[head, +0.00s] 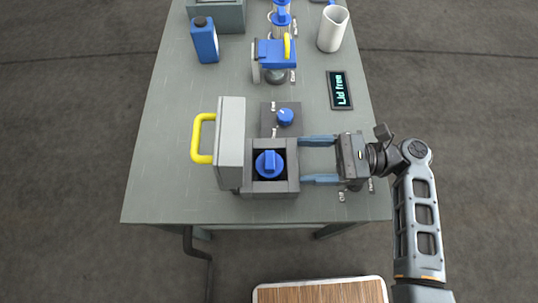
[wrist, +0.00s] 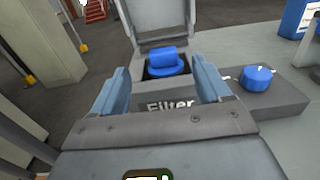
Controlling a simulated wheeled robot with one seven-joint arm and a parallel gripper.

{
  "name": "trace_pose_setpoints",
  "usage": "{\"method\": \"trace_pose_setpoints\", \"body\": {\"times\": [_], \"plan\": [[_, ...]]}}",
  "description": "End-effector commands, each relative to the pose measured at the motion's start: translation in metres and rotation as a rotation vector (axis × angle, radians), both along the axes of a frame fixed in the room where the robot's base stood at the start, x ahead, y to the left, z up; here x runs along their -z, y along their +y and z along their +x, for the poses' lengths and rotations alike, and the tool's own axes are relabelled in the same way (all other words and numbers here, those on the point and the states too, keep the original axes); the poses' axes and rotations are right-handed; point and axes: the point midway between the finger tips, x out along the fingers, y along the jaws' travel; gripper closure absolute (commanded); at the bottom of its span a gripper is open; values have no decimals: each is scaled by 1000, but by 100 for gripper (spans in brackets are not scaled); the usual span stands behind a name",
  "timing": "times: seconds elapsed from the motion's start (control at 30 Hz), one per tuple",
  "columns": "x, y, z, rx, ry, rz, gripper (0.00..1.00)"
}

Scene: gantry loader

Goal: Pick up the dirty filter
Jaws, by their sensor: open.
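The filter with a blue cap and raised grip (head: 269,164) sits down in a dark square housing (head: 271,187) on the table. The wrist view shows the blue cap (wrist: 166,63) inside the housing, with the word "Filter" on its near face. The housing's grey lid (head: 231,145) stands open on the left, with a yellow handle (head: 201,138). My gripper (head: 318,160) is open and empty at the right of the housing, its blue fingers pointing at it. In the wrist view the fingers (wrist: 163,90) lie either side of the cap. The filter's body is hidden.
A blue knob (head: 286,116) on a grey block adjoins the housing. A small display (head: 340,91) reads "Lid free". A blue-and-yellow device (head: 275,54), a blue bottle (head: 205,40) and a white container (head: 333,28) stand farther back. The table's front left is clear.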

Motion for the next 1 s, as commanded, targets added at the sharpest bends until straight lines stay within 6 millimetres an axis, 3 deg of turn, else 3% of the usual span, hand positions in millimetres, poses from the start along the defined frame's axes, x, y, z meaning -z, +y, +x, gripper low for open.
{"method": "trace_pose_setpoints", "body": {"times": [0.53, 0.87, 1.0], "plan": [[4, 65, 6, -3, 0, 0, 23], [5, 72, 6, -1, 0, 0, 23], [5, 71, 6, -1, 0, 0, 37]]}}
